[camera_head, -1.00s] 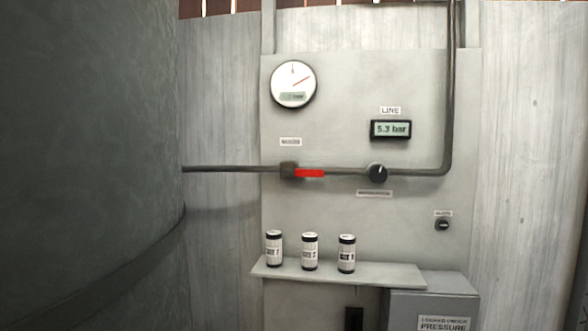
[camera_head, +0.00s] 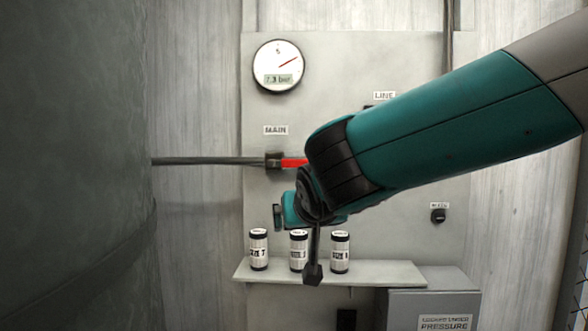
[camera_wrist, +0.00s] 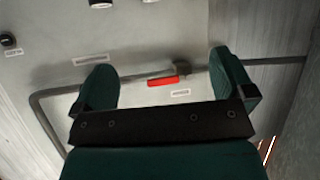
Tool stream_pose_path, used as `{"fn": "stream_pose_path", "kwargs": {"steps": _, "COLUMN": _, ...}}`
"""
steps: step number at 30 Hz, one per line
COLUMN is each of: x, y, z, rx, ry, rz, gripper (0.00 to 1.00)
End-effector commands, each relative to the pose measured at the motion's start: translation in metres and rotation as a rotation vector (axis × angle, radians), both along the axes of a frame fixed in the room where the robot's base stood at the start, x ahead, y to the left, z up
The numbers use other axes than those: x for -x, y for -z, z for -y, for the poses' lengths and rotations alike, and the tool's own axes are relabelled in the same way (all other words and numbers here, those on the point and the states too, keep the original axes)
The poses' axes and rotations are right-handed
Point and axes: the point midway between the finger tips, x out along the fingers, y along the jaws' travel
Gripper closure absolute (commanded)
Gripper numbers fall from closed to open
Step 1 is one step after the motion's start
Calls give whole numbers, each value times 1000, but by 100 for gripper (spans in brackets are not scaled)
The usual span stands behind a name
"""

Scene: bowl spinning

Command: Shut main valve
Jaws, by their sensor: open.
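The main valve has a dark body (camera_head: 273,160) on the horizontal pipe below the MAIN label (camera_head: 276,130). Its red handle (camera_head: 293,162) lies along the pipe; my arm hides its right end in the head view. My gripper (camera_head: 284,212) is in front of the panel, below the handle in that picture. In the wrist view the red handle (camera_wrist: 163,81) and valve body (camera_wrist: 181,68) show between the two spread teal fingers of my gripper (camera_wrist: 165,76). The fingers are open and hold nothing. The handle appears beyond them, apart from the fingers.
Three labelled cans (camera_head: 298,252) stand on the shelf (camera_head: 390,271) below my gripper. A round gauge (camera_head: 278,66) is above the valve. A dark knob (camera_head: 438,216) is at the right, above a grey box (camera_head: 440,290). A large dark tank (camera_head: 70,160) fills the left. My arm hides the line display.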

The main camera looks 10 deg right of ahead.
Motion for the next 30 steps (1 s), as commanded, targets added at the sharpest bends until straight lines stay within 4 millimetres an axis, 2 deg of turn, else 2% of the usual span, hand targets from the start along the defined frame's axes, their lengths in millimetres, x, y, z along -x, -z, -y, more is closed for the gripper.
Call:
{"fn": "stream_pose_path", "kwargs": {"steps": 1, "x": -16, "y": -12, "z": -8, "rx": 11, "ry": 46, "rz": 110, "gripper": 0}}
{"fn": "stream_pose_path", "kwargs": {"steps": 3, "x": -30, "y": -37, "z": -12, "rx": 24, "ry": 110, "rz": 252, "gripper": 0}}
{"fn": "stream_pose_path", "kwargs": {"steps": 6, "x": -37, "y": -63, "z": -17, "rx": 38, "ry": 171, "rz": 403, "gripper": 0}}
{"fn": "stream_pose_path", "kwargs": {"steps": 9, "x": -39, "y": -79, "z": -21, "rx": 50, "ry": 202, "rz": 487, "gripper": 0}}
{"fn": "stream_pose_path", "kwargs": {"steps": 13, "x": -46, "y": -87, "z": -18, "rx": 55, "ry": 219, "rz": 521, "gripper": 0}}
{"fn": "stream_pose_path", "kwargs": {"steps": 17, "x": -66, "y": -89, "z": -10, "rx": 58, "ry": 223, "rz": 519, "gripper": 0}}
{"fn": "stream_pose_path", "kwargs": {"steps": 30, "x": -161, "y": -89, "z": 21, "rx": 59, "ry": 222, "rz": 516, "gripper": 0}}
